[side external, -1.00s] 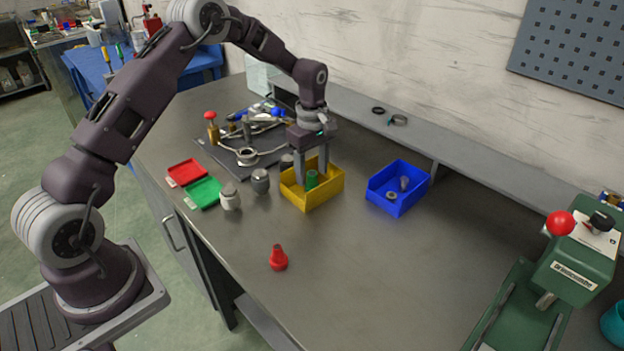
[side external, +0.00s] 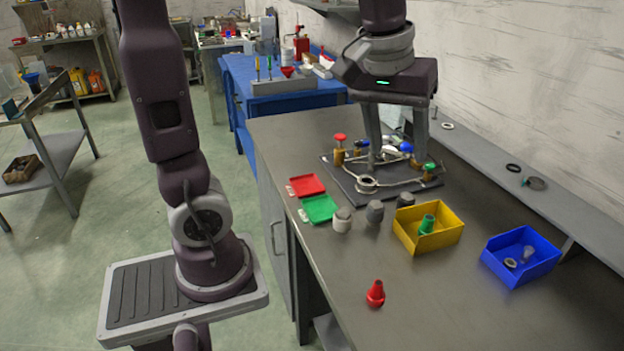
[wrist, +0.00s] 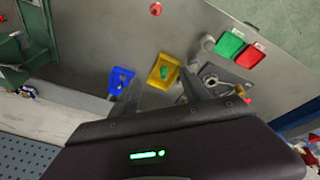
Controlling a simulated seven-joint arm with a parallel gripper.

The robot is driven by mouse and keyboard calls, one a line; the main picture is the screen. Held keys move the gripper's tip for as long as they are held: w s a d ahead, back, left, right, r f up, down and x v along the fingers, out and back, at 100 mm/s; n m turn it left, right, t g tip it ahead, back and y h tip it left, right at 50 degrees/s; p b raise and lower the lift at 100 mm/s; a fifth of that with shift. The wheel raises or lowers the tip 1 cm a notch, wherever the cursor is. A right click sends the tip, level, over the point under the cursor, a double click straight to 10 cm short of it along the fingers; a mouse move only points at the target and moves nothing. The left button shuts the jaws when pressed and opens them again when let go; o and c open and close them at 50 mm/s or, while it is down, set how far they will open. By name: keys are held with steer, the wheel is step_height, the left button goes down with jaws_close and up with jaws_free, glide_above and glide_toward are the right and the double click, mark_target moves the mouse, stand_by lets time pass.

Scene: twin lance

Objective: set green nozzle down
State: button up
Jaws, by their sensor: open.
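The green nozzle (side external: 427,225) stands in the yellow bin (side external: 443,243), leaning slightly, and nothing holds it. In the wrist view the green nozzle (wrist: 164,72) shows inside the yellow bin (wrist: 155,81). My gripper (side external: 397,162) is open and empty, raised above the bench. In the side view its fingers overlap the dark fixture plate behind the bin. In the wrist view the open fingers of my gripper (wrist: 160,93) appear on either side of the yellow bin, apart from it.
A red nozzle (side external: 375,294) stands alone near the front. A blue bin (side external: 522,272) with small parts is to the right. Red (side external: 306,186) and green (side external: 318,209) trays, grey cylinders (side external: 375,211) and the fixture plate (side external: 345,178) with valves and pipes are left and behind.

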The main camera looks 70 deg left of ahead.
steer(key=s+d+f+m+t, duration=0.2)
steer(key=s+m, duration=0.5)
steer(key=s, duration=0.8)
steer(key=shift+s+d+f+h, duration=0.15)
steer(key=shift+s+d+h, duration=0.1)
steer(key=shift+h, duration=0.05)
